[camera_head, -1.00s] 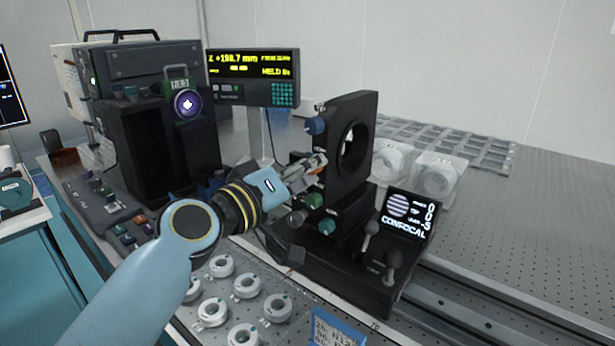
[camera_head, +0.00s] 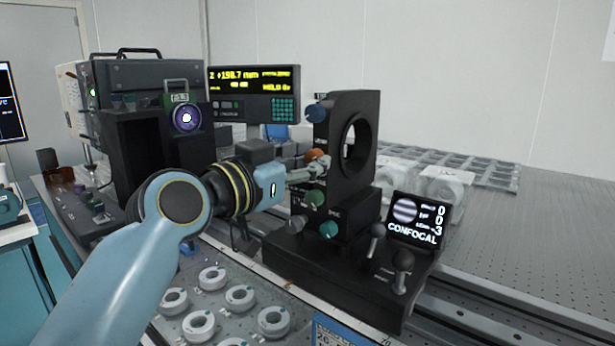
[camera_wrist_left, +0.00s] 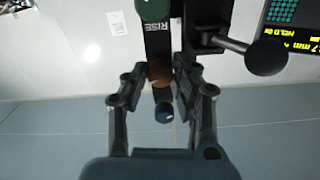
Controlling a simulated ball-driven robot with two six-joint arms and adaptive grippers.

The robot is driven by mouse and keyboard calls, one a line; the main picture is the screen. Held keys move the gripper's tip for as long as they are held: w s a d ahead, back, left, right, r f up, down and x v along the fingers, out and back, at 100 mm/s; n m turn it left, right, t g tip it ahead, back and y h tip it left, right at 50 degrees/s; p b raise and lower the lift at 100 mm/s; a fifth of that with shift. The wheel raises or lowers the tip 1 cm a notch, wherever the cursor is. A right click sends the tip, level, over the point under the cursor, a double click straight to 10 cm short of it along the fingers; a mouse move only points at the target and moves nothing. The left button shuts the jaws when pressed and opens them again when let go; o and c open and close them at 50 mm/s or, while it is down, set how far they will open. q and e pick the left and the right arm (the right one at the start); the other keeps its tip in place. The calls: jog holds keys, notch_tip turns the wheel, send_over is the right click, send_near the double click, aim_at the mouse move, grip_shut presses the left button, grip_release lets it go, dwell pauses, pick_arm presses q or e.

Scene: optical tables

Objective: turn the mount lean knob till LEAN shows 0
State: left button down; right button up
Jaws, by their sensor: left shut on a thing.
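The black mount (camera_head: 367,110) stands upright on its base, with a large round opening. An orange knob (camera_head: 315,155) sticks out of its left side, between a blue knob (camera_head: 319,112) above and a green knob (camera_head: 313,198) below. My left gripper (camera_head: 312,168) is shut on the orange knob. In the left wrist view the orange knob (camera_wrist_left: 160,72) sits between the fingers, partly hidden by them. The small screen (camera_head: 418,220) shows 0, 0 and what looks like -3, above the word CONFOCAL; its row labels are too small to read surely. My right gripper is out of view.
A teal knob (camera_head: 328,230) and a grey knob (camera_head: 298,223) sit low on the mount. Two ball-topped levers (camera_head: 402,260) stand on the base front. White ring parts (camera_head: 212,278) lie in front. A dark instrument (camera_head: 160,90) stands behind my left arm.

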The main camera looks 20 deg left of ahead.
pick_arm(q)
jog(key=shift+f+m+b, duration=0.1)
jog(key=shift+m+b, duration=3.75)
jog(key=shift+m, duration=4.55)
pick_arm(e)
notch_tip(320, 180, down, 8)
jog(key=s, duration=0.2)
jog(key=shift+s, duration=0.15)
pick_arm(q)
jog(key=shift+m, duration=0.3)
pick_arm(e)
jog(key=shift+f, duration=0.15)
pick_arm(q)
jog(key=c, duration=1.1)
grip_release()
jog(key=shift+s+a, duration=0.1)
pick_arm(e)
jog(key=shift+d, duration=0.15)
